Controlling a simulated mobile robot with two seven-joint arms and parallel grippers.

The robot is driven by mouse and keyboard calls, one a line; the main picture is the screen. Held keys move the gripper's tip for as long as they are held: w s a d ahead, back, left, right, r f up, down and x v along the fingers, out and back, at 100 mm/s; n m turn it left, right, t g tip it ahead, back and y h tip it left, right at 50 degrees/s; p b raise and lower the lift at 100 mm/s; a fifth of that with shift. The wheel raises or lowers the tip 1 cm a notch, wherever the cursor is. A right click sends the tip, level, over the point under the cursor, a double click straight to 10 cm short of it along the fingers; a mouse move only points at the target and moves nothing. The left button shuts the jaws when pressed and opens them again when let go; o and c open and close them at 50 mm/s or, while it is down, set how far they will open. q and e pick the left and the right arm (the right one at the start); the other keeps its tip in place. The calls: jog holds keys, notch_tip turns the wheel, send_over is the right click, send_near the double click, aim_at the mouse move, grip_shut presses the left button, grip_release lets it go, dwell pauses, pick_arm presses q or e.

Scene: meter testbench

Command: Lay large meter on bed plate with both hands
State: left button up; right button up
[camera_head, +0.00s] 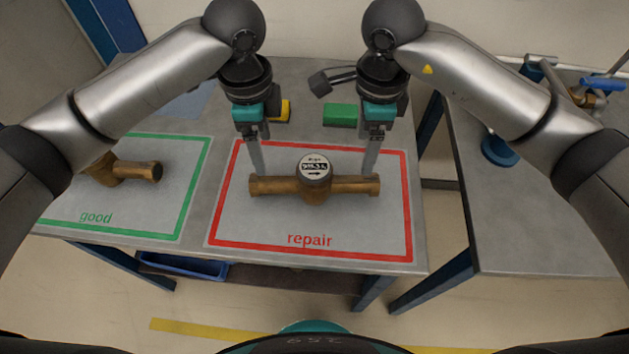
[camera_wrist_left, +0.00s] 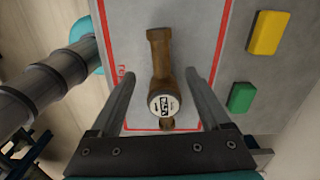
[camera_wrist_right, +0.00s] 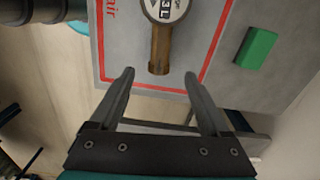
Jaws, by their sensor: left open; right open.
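The large meter (camera_head: 283,187), a brass pipe body with a round white dial (camera_head: 314,167), lies across the red-outlined repair area. My left gripper (camera_head: 257,170) is open and points down at the meter's left end. In the left wrist view its fingers are spread either side of the brass body (camera_wrist_left: 160,55). My right gripper (camera_head: 370,168) is open and points down by the meter's right end. In the right wrist view the pipe end (camera_wrist_right: 159,55) shows just ahead of and between the fingertips. I cannot tell whether any finger touches the meter. I cannot make out the bed plate for certain.
Another brass meter (camera_head: 140,171) lies in the green-outlined good area, partly behind my left arm. Yellow (camera_head: 285,110) and green (camera_head: 341,114) blocks stand behind the repair area. A second bench (camera_head: 520,240) on the right, across a gap, carries fittings with a blue handle (camera_head: 603,84).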

aim_at(270, 179)
pick_arm(q)
notch_tip(270, 179, down, 14)
jog(key=shift+r, duration=0.25)
pick_arm(e)
notch_tip(270, 179, down, 13)
jog(key=shift+f, duration=0.2)
pick_arm(q)
grip_shut()
pick_arm(e)
grip_shut()
pick_arm(q)
jog(key=shift+w+r, duration=0.1)
pick_arm(e)
jog(key=shift+w+r, duration=0.1)
